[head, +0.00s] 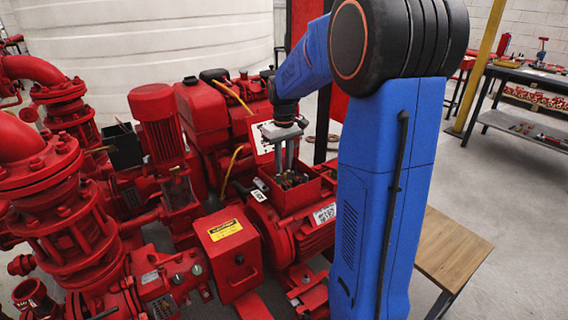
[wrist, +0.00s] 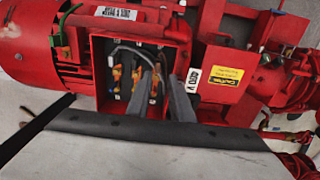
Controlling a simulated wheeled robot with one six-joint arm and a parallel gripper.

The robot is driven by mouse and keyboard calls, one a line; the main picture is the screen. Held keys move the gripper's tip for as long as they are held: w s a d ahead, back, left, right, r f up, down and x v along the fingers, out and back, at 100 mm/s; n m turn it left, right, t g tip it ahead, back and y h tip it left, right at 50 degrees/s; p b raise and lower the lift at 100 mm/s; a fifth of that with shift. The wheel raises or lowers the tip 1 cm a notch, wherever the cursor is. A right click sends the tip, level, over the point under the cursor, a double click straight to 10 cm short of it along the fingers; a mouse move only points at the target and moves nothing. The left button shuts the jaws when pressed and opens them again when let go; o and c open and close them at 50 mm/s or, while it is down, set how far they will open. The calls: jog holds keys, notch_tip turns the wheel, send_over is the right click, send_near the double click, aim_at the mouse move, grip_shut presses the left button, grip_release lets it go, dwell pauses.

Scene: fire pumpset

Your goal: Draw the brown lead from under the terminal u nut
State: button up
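The open terminal box (wrist: 97,75) on the red motor shows in the wrist view, and in the head view (head: 313,190). Inside it are orange-brown pieces at the terminals (wrist: 116,75) and a curved grey lead (wrist: 128,48). Which piece is the brown lead, and which nut is u, I cannot tell at this size. My gripper (wrist: 160,72) reaches into the box with its two grey fingers apart. An orange-brown piece shows between them, with no clear contact. In the head view my gripper (head: 284,170) points down into the box; its tips are partly hidden.
A red box with a yellow caution label (head: 226,230) stands beside the motor; it also shows in the wrist view (wrist: 222,75). Red pump pipes (head: 70,190) fill the left. A wooden-topped table (head: 450,250) and a workbench (head: 530,75) stand right.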

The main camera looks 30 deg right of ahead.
aim_at(284, 183)
jog(key=shift+w+d+f, duration=0.25)
jog(key=shift+f, duration=3.35)
jog(key=shift+f, duration=0.1)
grip_shut()
